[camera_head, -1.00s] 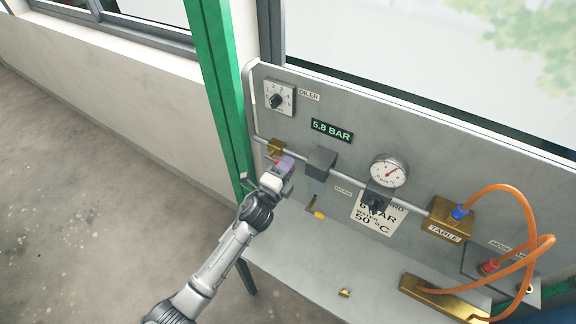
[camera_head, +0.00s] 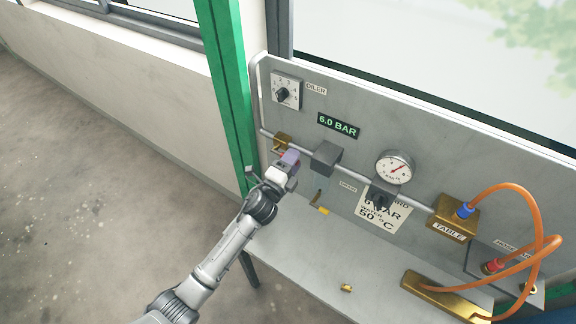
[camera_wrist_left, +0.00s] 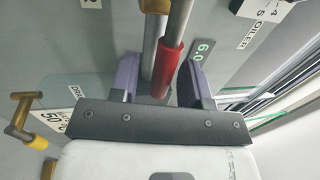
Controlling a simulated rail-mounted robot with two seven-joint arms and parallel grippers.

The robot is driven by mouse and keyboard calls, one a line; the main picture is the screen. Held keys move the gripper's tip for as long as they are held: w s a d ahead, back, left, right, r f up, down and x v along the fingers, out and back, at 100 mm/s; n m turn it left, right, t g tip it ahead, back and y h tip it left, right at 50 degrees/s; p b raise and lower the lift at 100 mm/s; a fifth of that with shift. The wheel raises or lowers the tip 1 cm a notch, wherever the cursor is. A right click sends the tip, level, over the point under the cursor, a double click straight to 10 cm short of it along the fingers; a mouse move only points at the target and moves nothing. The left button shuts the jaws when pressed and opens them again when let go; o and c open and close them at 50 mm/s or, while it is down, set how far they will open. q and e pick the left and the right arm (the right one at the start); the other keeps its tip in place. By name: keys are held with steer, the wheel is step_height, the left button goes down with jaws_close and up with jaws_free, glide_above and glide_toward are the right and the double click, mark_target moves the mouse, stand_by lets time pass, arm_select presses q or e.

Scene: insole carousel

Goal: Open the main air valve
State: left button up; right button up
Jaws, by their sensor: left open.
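The main air valve is a brass body (camera_head: 283,141) on the grey pipe at the upper left of the panel. In the left wrist view its lever with a red grip (camera_wrist_left: 168,62) lies between my finger pads, running nearly alongside the grey pipe (camera_wrist_left: 151,45) in the picture. My left gripper (camera_head: 288,160) is at the valve, just in front of the panel. It is open, with one purple pad on each side of the red grip (camera_wrist_left: 160,82). I cannot tell whether a pad touches the grip. The gripper hides most of the lever in the head view.
The green display (camera_head: 338,126) reads 6.0 BAR. A round gauge (camera_head: 394,167), a dial (camera_head: 286,92) and a grey block (camera_head: 325,158) sit close by on the panel. A yellow-tipped lever (camera_head: 320,208) hangs below. Orange hoses (camera_head: 510,188) loop at the right.

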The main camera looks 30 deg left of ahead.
arm_select(q)
steer(key=b+v, duration=0.1)
steer(key=v, duration=1.2)
steer(key=shift+s, duration=0.4)
steer(key=shift+f, duration=0.1)
